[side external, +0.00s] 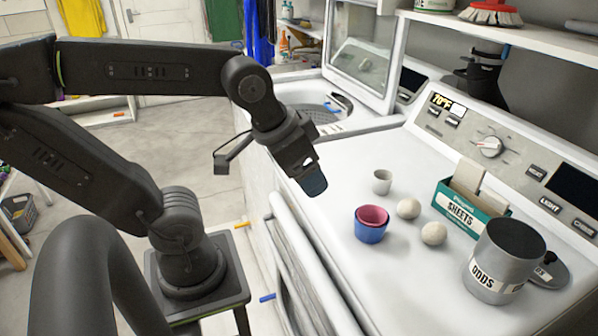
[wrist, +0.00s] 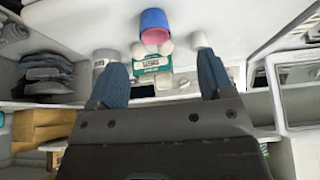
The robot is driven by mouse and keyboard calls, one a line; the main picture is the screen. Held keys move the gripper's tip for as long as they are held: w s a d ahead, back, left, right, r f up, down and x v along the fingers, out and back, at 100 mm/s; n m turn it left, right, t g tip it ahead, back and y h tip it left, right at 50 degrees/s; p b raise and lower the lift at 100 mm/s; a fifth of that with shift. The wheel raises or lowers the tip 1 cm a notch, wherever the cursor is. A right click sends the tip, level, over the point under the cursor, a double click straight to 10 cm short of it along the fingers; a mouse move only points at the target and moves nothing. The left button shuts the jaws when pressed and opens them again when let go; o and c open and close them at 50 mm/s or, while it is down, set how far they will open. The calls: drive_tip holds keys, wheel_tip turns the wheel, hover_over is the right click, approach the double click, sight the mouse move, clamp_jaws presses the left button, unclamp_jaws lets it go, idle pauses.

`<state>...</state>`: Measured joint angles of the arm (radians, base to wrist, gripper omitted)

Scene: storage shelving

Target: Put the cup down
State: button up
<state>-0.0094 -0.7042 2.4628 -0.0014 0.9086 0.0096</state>
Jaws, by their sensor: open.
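A blue cup (side external: 369,233) stands upright on the white machine top, with a pink cup (side external: 374,214) nested inside it. Both also show near the top of the wrist view, the blue cup (wrist: 154,17) and the pink cup (wrist: 155,36). A small white cup (side external: 382,182) stands behind them, apart. My gripper (side external: 312,184) is in the air to the left of the cups and above the machine's front edge, touching none of them. In the wrist view its two blue fingers (wrist: 161,78) are wide apart with nothing held between them.
Two pale balls (side external: 408,208) (side external: 434,233) lie right of the cups. A green sheets box (side external: 468,212) and a grey metal tin (side external: 497,265) stand further right. The control panel (side external: 500,150) rises behind. An open-lidded washer (side external: 325,105) is beyond. The machine top's near left is clear.

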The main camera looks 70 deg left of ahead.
drive_tip(key=shift+o, duration=0.5)
drive_tip(key=shift+s+d+f, duration=0.1)
drive_tip(key=shift+s+f, duration=0.15)
drive_tip(key=shift+s, duration=0.25)
drive_tip(key=m+g+y, duration=0.4)
drive_tip(key=m, duration=1.8)
hover_over(383, 177)
drive_tip(key=s+d, duration=0.3)
drive_tip(key=f, duration=0.9)
drive_tip(key=shift+w+d, duration=0.2)
drive_tip(key=shift+w, duration=0.05)
drive_tip(key=x, duration=0.4)
drive_tip(key=shift+w+a+f, duration=0.3)
drive_tip(key=shift+w, duration=0.1)
